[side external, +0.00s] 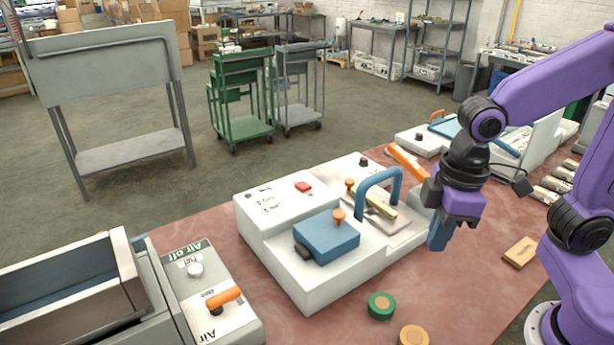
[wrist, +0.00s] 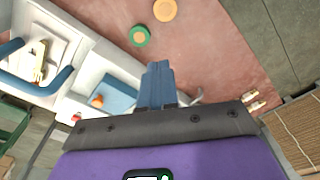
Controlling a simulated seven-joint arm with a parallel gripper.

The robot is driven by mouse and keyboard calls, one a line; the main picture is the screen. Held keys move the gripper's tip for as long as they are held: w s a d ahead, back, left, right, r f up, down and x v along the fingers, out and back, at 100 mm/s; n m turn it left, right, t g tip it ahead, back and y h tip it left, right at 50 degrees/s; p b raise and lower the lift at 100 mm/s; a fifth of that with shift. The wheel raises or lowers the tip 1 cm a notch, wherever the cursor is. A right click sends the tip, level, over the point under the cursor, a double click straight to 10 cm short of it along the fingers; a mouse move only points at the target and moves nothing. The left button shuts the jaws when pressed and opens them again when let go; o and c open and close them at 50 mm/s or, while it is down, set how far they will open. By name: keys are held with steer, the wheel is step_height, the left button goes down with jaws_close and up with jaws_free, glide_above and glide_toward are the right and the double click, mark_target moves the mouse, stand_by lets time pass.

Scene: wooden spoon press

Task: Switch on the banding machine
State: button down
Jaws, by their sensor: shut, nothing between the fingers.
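A white machine (side external: 320,275) stands mid-table in the side view, and part of it shows at left in the wrist view (wrist: 70,55). It carries a red button (side external: 303,187), a blue block (side external: 327,236) with an orange knob (side external: 338,215), and a blue arched handle (side external: 378,180). Another unit at lower left has a panel (side external: 185,268) marked "Air" with an orange lever (side external: 224,296) and a pale knob. I cannot tell which one is the banding machine. My gripper (side external: 438,240) is shut and empty, just right of the white machine; its blue fingers (wrist: 157,85) are together.
A green-rimmed disc (side external: 381,306) and a tan disc (side external: 414,337) lie on the reddish table before the white machine. A small wooden block (side external: 520,252) lies at right. Another white machine (side external: 425,137) stands behind my arm. Table between the discs and block is clear.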

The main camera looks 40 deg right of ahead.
steer(key=w+a+r+m, duration=0.2)
steer(key=w+a+m, duration=0.15)
steer(key=w, duration=0.95)
steer(key=m+t, duration=0.2)
steer(key=m, duration=0.5)
glide_above(305, 185)
steer(key=s, duration=0.3)
steer(key=shift+w+r+h, duration=0.15)
steer(key=shift+r+h, duration=0.05)
steer(key=shift+h, duration=0.1)
steer(key=x, duration=0.8)
steer(key=s+x, duration=0.1)
steer(key=x, duration=0.4)
steer(key=shift+s, duration=0.1)
steer(key=shift+f, duration=0.5)
